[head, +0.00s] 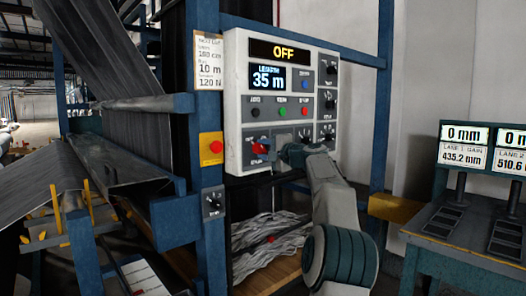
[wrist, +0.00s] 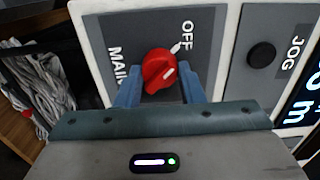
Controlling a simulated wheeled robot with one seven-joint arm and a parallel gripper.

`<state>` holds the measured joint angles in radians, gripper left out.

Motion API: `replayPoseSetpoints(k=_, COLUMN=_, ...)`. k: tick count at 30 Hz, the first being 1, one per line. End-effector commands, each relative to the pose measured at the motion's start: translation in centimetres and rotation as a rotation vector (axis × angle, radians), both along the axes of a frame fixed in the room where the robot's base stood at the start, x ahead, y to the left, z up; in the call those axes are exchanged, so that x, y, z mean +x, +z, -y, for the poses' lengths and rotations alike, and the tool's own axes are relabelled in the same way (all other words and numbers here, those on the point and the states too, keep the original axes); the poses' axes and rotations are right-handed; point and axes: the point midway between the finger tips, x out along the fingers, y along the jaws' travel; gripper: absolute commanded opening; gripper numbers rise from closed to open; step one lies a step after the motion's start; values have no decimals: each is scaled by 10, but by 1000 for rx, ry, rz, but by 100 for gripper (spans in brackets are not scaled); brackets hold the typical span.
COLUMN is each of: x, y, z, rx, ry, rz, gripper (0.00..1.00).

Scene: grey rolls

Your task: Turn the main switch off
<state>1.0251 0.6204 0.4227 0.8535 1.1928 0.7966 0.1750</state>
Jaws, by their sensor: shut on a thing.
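The red main switch knob (wrist: 158,70) sits on a dark plate lettered MAIN and OFF in the wrist view. A white pointer mark beside the knob points toward the OFF lettering. My gripper (wrist: 160,88) has its two blue fingers on either side of the knob and is shut on it. In the head view the red knob (head: 260,147) shows at the lower left of the white control panel (head: 233,100), partly hidden by my gripper (head: 274,150). The panel's top display (head: 283,52) reads OFF.
The panel also carries a length display (head: 267,78) reading 35 m, small coloured buttons and black knobs. A red button on a yellow box (head: 211,147) is to the left.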

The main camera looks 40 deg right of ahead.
Motion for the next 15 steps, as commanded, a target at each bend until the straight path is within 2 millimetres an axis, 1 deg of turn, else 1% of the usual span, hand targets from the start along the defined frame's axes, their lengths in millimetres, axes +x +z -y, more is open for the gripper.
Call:
replayPoseSetpoints(k=1, x=0, y=2, z=-1, rx=-1, ry=0, rz=4, gripper=12)
replayPoseSetpoints(k=2, x=0, y=2, z=-1, rx=-1, ry=0, rz=4, gripper=43)
replayPoseSetpoints(k=3, x=0, y=2, z=-1, rx=-1, ry=0, rz=4, gripper=54)
replayPoseSetpoints(k=4, x=0, y=2, z=-1, rx=-1, ry=0, rz=4, gripper=57)
replayPoseSetpoints(k=12, x=-2, y=1, z=2, rx=0, ry=-4, rz=1, gripper=57)
replayPoseSetpoints(k=15, x=-8, y=0, z=3, rx=1, ry=-5, rz=1, gripper=57)
